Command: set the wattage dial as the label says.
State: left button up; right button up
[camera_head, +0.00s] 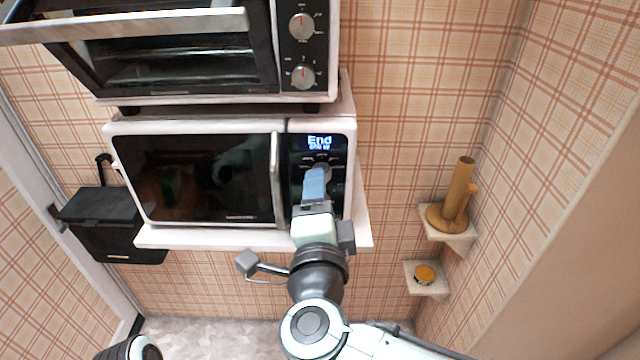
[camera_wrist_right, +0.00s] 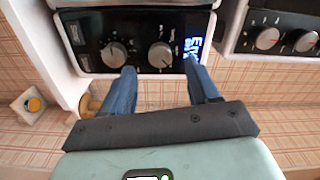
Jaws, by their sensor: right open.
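The white microwave (camera_head: 126,128) has a black control panel and a lit blue display (camera_head: 319,142) that reads "End", with a smaller wattage line below that I cannot read surely. In the right wrist view the panel is turned sideways, with the display (camera_wrist_right: 193,46) at right and two silver dials: an upper dial (camera_wrist_right: 160,55) nearer the display and a lower dial (camera_wrist_right: 114,55). I cannot tell which sets wattage. My right gripper (camera_head: 317,178) is open in front of the panel. Its blue fingers (camera_wrist_right: 160,70) straddle the upper dial's line, with no grip on it. No readable label shows.
A toaster oven (camera_head: 200,97) with two knobs stands above the microwave. A black box (camera_head: 110,205) hangs at left. At right, small wall shelves hold a wooden stand (camera_head: 455,200) and a yellow-topped item (camera_head: 424,274). The wall between microwave and shelves is clear.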

jog(key=s, duration=0.9)
